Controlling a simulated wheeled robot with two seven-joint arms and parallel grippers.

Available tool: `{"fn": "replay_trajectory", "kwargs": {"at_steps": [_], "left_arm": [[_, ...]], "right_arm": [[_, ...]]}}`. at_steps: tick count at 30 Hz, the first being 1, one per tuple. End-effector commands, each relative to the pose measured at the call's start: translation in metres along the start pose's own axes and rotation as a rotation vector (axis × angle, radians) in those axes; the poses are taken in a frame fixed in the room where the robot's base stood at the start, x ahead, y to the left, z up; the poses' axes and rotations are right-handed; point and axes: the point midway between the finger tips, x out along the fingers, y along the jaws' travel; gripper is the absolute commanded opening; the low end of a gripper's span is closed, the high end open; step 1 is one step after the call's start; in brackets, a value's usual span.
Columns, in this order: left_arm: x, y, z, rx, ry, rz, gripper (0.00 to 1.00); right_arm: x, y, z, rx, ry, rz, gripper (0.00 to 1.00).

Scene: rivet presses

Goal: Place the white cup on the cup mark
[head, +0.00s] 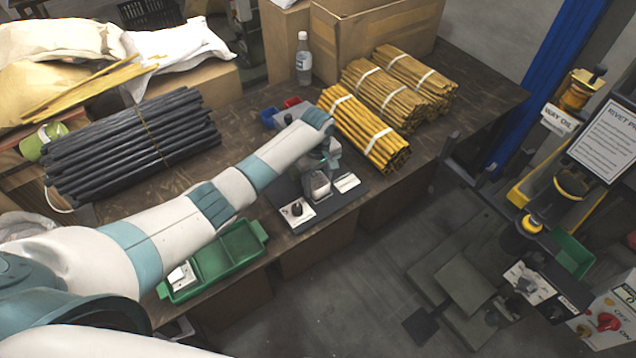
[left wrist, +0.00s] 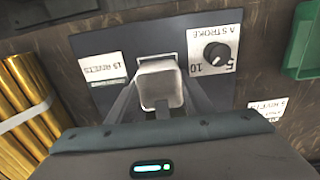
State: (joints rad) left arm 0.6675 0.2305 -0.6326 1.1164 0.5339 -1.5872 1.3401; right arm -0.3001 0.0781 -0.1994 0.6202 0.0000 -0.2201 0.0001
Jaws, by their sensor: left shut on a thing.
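The white cup (left wrist: 160,84), pale grey-white and squarish, is between the fingers of my left gripper (left wrist: 158,104) in the left wrist view. The gripper is shut on it. In the head view the cup (head: 319,186) shows below my left gripper (head: 322,172), over the dark mat (head: 325,212). A thin pale outline (left wrist: 178,57) on the mat shows just behind the cup; it looks like the cup mark, mostly hidden by the cup. I cannot tell whether the cup touches the mat. My right gripper is not in view.
A dial card (head: 297,211) and a "15 RIVETS" card (head: 347,182) flank the cup. A green tray (head: 262,233) lies left of the mat. Yellow rod bundles (head: 365,135), dark rods (head: 130,145) and a bottle (head: 303,60) stand farther back. A press (head: 567,190) is at right.

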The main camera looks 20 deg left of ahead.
Motion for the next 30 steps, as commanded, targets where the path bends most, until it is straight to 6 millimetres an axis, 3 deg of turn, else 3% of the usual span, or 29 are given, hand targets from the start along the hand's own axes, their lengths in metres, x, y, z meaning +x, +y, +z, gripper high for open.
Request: {"fn": "replay_trajectory", "kwargs": {"at_steps": [2,16,17,18,30], "left_arm": [[-0.0009,-0.0005,0.0029,0.003,-0.001,-0.003,0.25],[0.0054,-0.0002,0.0034,0.002,-0.002,-0.001,0.25],[0.0049,-0.0002,0.0032,0.002,-0.001,-0.001,0.54],[0.0049,-0.0002,0.0032,0.002,-0.001,-0.001,0.63],[0.0024,-0.0002,0.0031,0.002,-0.001,-0.001,0.65]], "right_arm": [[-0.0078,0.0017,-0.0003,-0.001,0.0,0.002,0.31],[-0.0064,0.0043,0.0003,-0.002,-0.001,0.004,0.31],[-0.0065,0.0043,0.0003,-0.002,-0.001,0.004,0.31],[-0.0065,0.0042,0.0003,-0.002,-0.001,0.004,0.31],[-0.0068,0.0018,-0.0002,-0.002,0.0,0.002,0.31]]}}
